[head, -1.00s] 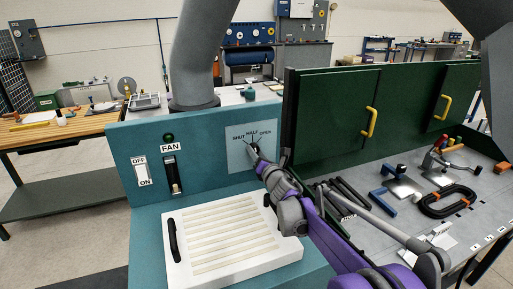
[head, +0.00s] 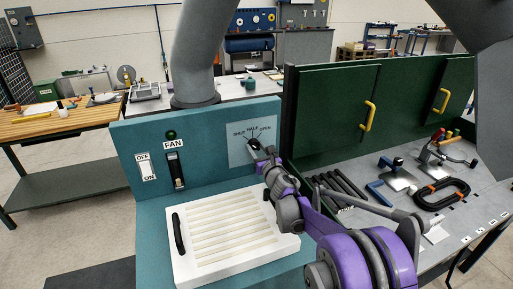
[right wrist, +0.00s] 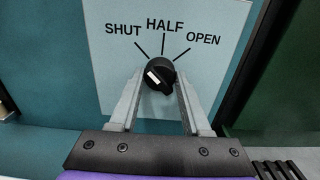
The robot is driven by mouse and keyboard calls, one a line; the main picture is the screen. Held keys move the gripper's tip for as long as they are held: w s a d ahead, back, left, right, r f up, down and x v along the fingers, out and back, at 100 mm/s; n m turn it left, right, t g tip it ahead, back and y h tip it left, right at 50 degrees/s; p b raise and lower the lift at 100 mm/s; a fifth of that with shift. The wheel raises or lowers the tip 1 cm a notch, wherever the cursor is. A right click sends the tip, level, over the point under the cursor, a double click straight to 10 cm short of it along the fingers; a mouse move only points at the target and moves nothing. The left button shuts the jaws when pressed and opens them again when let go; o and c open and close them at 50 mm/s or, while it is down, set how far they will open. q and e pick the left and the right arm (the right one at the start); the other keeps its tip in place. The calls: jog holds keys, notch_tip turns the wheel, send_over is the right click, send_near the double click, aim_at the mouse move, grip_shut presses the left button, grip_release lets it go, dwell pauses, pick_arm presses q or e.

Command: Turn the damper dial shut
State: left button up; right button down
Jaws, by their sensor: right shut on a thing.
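The damper dial (right wrist: 160,76) is a black round knob with a white mark, on a pale plate (right wrist: 108,70) lettered SHUT, HALF and OPEN. In the right wrist view the white mark sits left of the knob's middle, on the SHUT side; its exact heading is hard to tell. My right gripper (right wrist: 159,84) is shut on the dial, one finger on each side. In the head view the plate (head: 238,149) shows on the teal panel, and my right gripper (head: 263,153) covers most of the dial. My left gripper is not in view.
A white slatted panel (head: 178,268) lies below.

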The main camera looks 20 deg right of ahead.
dwell(0.3)
jog(key=shift+c, duration=1.8)
grip_release()
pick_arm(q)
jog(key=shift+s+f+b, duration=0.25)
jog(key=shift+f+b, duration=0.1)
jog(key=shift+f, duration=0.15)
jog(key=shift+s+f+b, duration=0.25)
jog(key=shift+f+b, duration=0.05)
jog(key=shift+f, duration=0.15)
pick_arm(e)
jog(key=s, duration=1.1)
jog(key=shift+a, duration=0.3)
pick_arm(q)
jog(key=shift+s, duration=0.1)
